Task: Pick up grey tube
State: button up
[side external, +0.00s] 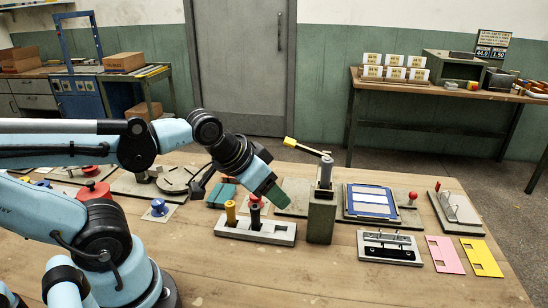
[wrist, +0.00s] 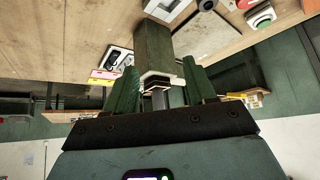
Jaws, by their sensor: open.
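A grey upright cylinder (side external: 326,174), which looks like the grey tube, stands on top of an olive-grey post (side external: 320,217). A lever with a yellow grip (side external: 301,147) reaches left from its top. In the wrist view the post (wrist: 153,45) is ahead of my gripper (wrist: 160,68), with a small grey part (wrist: 158,99) showing between the green fingers. My gripper (side external: 270,194) is open and empty, left of the post in the side view and above the rack. Whether the fingers touch anything is hard to tell.
A blue-framed panel (side external: 371,201), a grey tray (side external: 390,248), and pink (side external: 445,255) and yellow (side external: 481,257) plates lie right.

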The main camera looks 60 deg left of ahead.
notch_tip(320, 180, up, 14)
jog(key=f, duration=0.1)
jog(key=n+g+h, duration=0.4)
jog(key=n+h, duration=0.3)
jog(key=n, duration=0.6)
send_near(326, 158)
jog(key=s+d+r, duration=0.2)
jog(key=d, duration=0.1)
jog(key=w+a+n+g+h, duration=0.1)
jog(key=w+a+n+h, duration=0.3)
jog(key=a+n+h, duration=0.3)
jog(key=shift+y, duration=0.3)
jog(key=d+f, duration=0.1)
jog(key=f, duration=0.1)
jog(key=d+f, duration=0.2)
jog(key=f, duration=0.1)
jog(key=d+f, duration=0.2)
jog(key=shift+w+d+f, duration=0.2)
jog(key=shift+w+f, duration=0.1)
jog(key=shift+f, duration=0.05)
jog(key=shift+s+x, duration=0.15)
jog(key=shift+x, duration=1.15)
jog(key=shift+s+x, duration=0.15)
jog(key=shift+x, duration=1.2)
jog(key=shift+a+f, duration=0.1)
jog(key=shift+f, duration=0.05)
jog(key=shift+c, duration=0.3)
